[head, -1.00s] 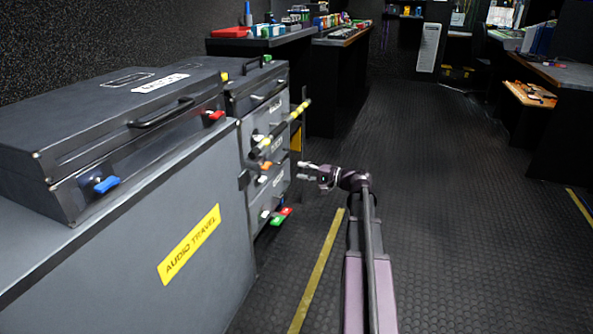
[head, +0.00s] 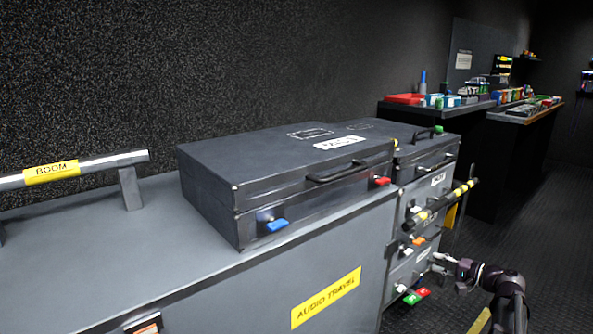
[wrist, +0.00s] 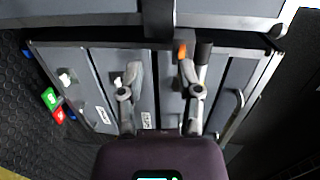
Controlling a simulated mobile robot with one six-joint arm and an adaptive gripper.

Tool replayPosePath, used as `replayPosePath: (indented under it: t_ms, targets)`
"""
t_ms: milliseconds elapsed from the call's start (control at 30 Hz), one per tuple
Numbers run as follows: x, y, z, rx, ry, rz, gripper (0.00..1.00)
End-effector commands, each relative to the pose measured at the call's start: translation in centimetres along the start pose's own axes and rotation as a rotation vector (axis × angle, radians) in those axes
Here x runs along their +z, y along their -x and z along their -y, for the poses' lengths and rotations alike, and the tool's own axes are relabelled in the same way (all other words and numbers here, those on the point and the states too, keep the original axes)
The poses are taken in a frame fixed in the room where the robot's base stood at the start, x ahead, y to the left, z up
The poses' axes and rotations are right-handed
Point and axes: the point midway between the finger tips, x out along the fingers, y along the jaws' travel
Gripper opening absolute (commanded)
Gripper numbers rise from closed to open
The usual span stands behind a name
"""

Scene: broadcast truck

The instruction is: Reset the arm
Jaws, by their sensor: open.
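My gripper (head: 440,262) is at the lower right of the head view, in front of the stacked grey drawer cases (head: 408,250). It also shows in the wrist view (wrist: 160,85), where its two fingers are spread apart with nothing between them. The drawer fronts (wrist: 140,95) lie beyond the fingers. My arm is bent, with its elbow at the right of the gripper in the head view.
A bar with yellow bands (head: 440,205) sticks out from the drawer cases near my gripper. A black case (head: 280,180) lies on the grey Audio Travel cabinet (head: 350,240). A boom pole (head: 75,168) is at left. Dark floor (head: 545,225) is free at right.

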Motion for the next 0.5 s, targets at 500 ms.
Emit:
replayPosePath:
  t_ms: [500]
  targets:
    - [15.4, -8.5, -2.5, 0.532, 0.192, 0.296, 0.46]
